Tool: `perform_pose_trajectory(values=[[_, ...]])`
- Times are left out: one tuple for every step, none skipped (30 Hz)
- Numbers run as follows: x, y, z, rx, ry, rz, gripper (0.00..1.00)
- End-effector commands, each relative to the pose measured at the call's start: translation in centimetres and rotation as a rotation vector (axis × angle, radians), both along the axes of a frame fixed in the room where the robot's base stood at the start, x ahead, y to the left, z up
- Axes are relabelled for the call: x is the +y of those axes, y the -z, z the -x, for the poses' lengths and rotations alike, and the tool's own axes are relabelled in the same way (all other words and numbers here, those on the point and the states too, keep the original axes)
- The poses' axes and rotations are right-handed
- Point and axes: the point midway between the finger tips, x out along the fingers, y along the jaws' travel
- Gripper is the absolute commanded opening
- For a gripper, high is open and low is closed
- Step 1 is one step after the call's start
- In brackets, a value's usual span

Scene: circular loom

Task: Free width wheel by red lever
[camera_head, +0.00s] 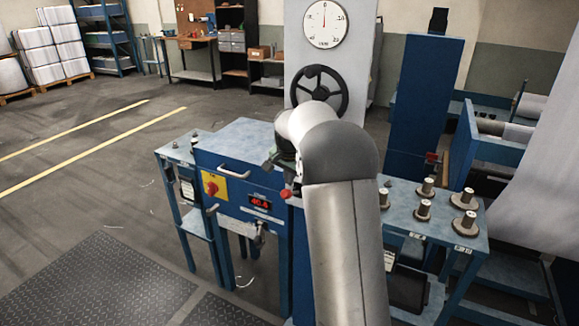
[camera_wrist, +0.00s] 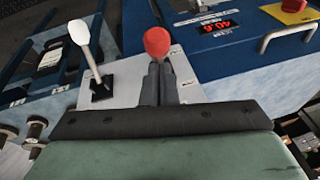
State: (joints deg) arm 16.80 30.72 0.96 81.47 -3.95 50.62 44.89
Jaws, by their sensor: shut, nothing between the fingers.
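The red lever's ball knob (camera_wrist: 157,41) shows in the wrist view just beyond the fingertips of my gripper (camera_wrist: 160,68). The fingers are shut with nothing between them. They hide the lever's stem, and I cannot tell whether they touch the knob. In the head view the red knob (camera_head: 286,193) is beside the right end of the blue cabinet, below my wrist. The black width wheel (camera_head: 320,92) stands upright on a grey panel behind my arm, which covers its lower edge. A round dial (camera_head: 325,24) above it has its red needle near the top.
A white-knobbed lever (camera_wrist: 80,33) stands left of the red one on the same plate. A side table (camera_head: 399,195) holds several spools. Open floor lies left.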

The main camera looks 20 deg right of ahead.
Motion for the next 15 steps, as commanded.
perform_pose_trajectory(values=[[-0.1,0.5,-0.1,0.001,0.000,0.000,0.00],[-0.1,0.7,-0.2,0.001,0.000,-0.001,0.00],[-0.1,1.0,-0.3,0.001,0.000,-0.001,0.00],[-0.1,1.1,-0.3,0.001,0.000,-0.001,0.00],[-0.1,1.3,-0.3,0.001,0.000,-0.001,0.00],[-0.1,1.4,-0.4,0.001,0.000,-0.001,0.00],[-0.1,1.4,-0.4,-0.001,0.000,0.000,0.00],[-0.1,1.5,-0.4,-0.001,0.000,0.000,0.00],[-0.1,1.5,-0.4,-0.001,0.000,0.000,0.00],[-0.1,1.5,-0.4,-0.001,0.000,0.000,0.00],[-0.2,1.5,-0.4,-0.001,0.000,0.000,0.00],[-0.1,1.4,-0.4,-0.001,0.000,0.000,0.00],[-0.2,1.4,-0.4,-0.001,0.000,0.000,0.00],[-0.2,1.4,-0.4,-0.001,0.000,0.000,0.00],[-0.1,1.4,-0.4,-0.001,0.000,0.000,0.00]])
